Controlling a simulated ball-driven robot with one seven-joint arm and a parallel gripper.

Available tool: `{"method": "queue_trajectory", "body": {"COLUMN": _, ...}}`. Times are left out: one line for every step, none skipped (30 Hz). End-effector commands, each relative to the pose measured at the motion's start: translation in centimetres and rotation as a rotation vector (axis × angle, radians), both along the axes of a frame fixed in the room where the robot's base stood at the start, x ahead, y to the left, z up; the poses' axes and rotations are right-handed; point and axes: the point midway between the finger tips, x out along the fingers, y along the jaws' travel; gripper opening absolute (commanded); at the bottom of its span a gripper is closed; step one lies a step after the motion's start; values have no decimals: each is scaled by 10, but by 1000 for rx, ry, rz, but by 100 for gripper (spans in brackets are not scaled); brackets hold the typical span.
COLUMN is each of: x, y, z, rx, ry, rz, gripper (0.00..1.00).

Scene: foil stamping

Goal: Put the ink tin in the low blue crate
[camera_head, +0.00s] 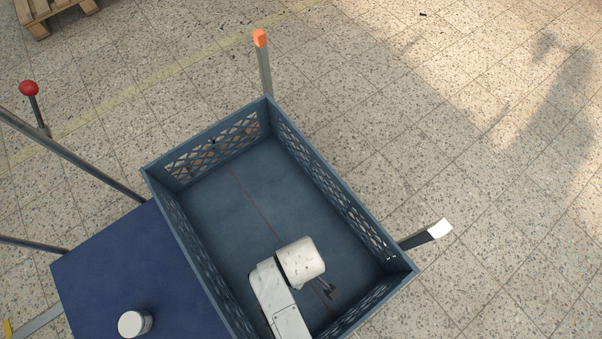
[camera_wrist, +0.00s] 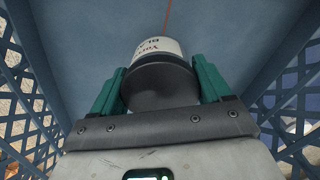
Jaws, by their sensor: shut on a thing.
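The low blue crate (camera_head: 337,176) has lattice walls and a plain floor with a thin reddish line across it. My wrist is over the lower part of the crate in the head view, inside its walls. In the wrist view my gripper (camera_wrist: 158,68) has its green fingers shut on the ink tin (camera_wrist: 157,46), one on each side. The tin has a white label with dark print and a dark grey end facing the camera. Crate floor and lattice walls show around it. The head view hides the held tin; I cannot tell whether it touches the floor.
A blue tabletop (camera_head: 120,262) adjoins the crate's left side, with another white tin (camera_head: 135,323) on it. An orange-tipped post (camera_head: 264,65) and a white-tipped post (camera_head: 425,235) stand at the crate's corners. A red-knobbed lever (camera_head: 30,89) and metal rails are at left.

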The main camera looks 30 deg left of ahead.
Motion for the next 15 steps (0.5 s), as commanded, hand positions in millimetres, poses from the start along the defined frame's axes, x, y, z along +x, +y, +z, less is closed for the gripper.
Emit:
{"method": "queue_trajectory", "body": {"x": 0, "y": 0, "z": -5, "rx": 0, "ry": 0, "rz": 0, "gripper": 35}}
{"method": "queue_trajectory", "body": {"x": 0, "y": 0, "z": -8, "rx": 0, "ry": 0, "rz": 0, "gripper": 35}}
{"method": "queue_trajectory", "body": {"x": 0, "y": 0, "z": -13, "rx": -1, "ry": 0, "rz": 1, "gripper": 35}}
{"method": "queue_trajectory", "body": {"x": 0, "y": 0, "z": -18, "rx": -1, "ry": 0, "rz": 1, "gripper": 35}}
{"method": "queue_trajectory", "body": {"x": 0, "y": 0, "z": -23, "rx": -1, "ry": 0, "rz": 2, "gripper": 35}}
{"method": "queue_trajectory", "body": {"x": 0, "y": 1, "z": -29, "rx": 0, "ry": 0, "rz": 2, "gripper": 35}}
{"method": "queue_trajectory", "body": {"x": 0, "y": 1, "z": -32, "rx": -1, "ry": 0, "rz": 2, "gripper": 35}}
{"method": "queue_trajectory", "body": {"x": 0, "y": 0, "z": -35, "rx": -1, "ry": 0, "rz": 1, "gripper": 35}}
{"method": "queue_trajectory", "body": {"x": 0, "y": 1, "z": -36, "rx": 1, "ry": -1, "rz": 1, "gripper": 35}}
{"method": "queue_trajectory", "body": {"x": 0, "y": 1, "z": -36, "rx": 1, "ry": -1, "rz": 1, "gripper": 35}}
{"method": "queue_trajectory", "body": {"x": 0, "y": 1, "z": -36, "rx": 2, "ry": -1, "rz": 1, "gripper": 35}}
{"method": "queue_trajectory", "body": {"x": 1, "y": 1, "z": -35, "rx": 2, "ry": -1, "rz": 0, "gripper": 35}}
{"method": "queue_trajectory", "body": {"x": 0, "y": 1, "z": -35, "rx": 2, "ry": -1, "rz": 0, "gripper": 35}}
{"method": "queue_trajectory", "body": {"x": 0, "y": 1, "z": -35, "rx": 1, "ry": -1, "rz": 0, "gripper": 35}}
{"method": "queue_trajectory", "body": {"x": 0, "y": 1, "z": -35, "rx": 1, "ry": -1, "rz": 0, "gripper": 35}}
